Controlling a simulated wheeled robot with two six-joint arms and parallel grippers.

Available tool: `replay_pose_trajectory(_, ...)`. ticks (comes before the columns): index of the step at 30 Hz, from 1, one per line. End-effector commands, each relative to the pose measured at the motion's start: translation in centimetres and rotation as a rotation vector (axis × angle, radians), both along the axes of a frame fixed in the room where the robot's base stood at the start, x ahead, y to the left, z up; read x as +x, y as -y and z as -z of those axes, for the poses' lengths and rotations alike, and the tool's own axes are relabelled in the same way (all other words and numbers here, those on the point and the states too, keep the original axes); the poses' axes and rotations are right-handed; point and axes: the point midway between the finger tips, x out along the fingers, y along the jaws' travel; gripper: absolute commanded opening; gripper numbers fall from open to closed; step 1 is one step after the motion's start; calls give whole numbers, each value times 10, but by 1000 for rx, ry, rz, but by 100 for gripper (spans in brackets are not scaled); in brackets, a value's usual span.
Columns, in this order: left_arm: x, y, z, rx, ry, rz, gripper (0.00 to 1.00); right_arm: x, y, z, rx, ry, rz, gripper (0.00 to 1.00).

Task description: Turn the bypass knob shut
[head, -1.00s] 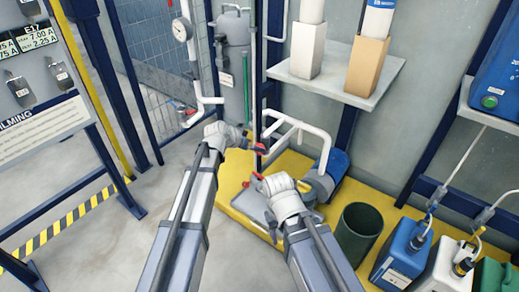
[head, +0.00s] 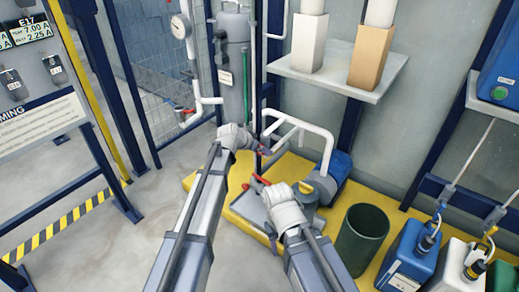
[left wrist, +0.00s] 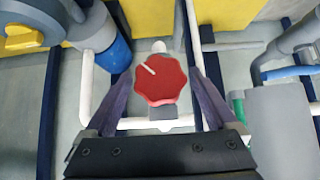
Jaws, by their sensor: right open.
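In the left wrist view the red lobed bypass knob (left wrist: 161,82) faces the camera, its white mark pointing to the upper left. My left gripper (left wrist: 160,78) is open, with one purple finger on each side of the knob; I cannot tell whether they touch it. In the head view my left gripper (head: 268,146) is by the white pipework (head: 308,127), and the knob is not clearly visible there. My right gripper (head: 264,188) is open, low over the yellow platform; its fingers are hard to make out.
A dark green bin (head: 362,238) and a blue container (head: 409,258) stand to the right. A shelf (head: 340,77) is on the wall above. A pressure gauge (head: 181,26) sits on the pipe at the upper left. The grey floor at left is open.

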Motion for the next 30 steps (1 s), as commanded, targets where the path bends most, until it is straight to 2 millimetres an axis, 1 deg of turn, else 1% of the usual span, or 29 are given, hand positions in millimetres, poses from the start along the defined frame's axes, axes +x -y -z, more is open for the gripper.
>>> replay_pose_trajectory(1, 0, 0, 0, 0, 0, 0, 84, 0, 0, 0, 0, 0, 0, 50)
replay_pose_trajectory(2, 0, 0, 0, 0, 0, 0, 81, 0, 0, 0, 0, 0, 0, 50)
replay_pose_trajectory(19, 0, 0, 0, 0, 0, 0, 17, 0, 0, 0, 0, 0, 0, 50)
replay_pose_trajectory(20, 0, 0, 0, 0, 0, 0, 15, 0, 0, 0, 0, 0, 0, 50)
replay_pose_trajectory(23, 1, -1, 1, -15, -12, -1, 14, 0, 0, 1, 0, 0, 0, 50)
replay_pose_trajectory(26, 4, -3, 1, -85, -63, -4, 15, 0, 0, 2, 0, 0, 0, 50)
replay_pose_trajectory(30, 5, -4, 4, -229, -167, -4, 15, 0, 0, 10, 0, 0, 0, 50)
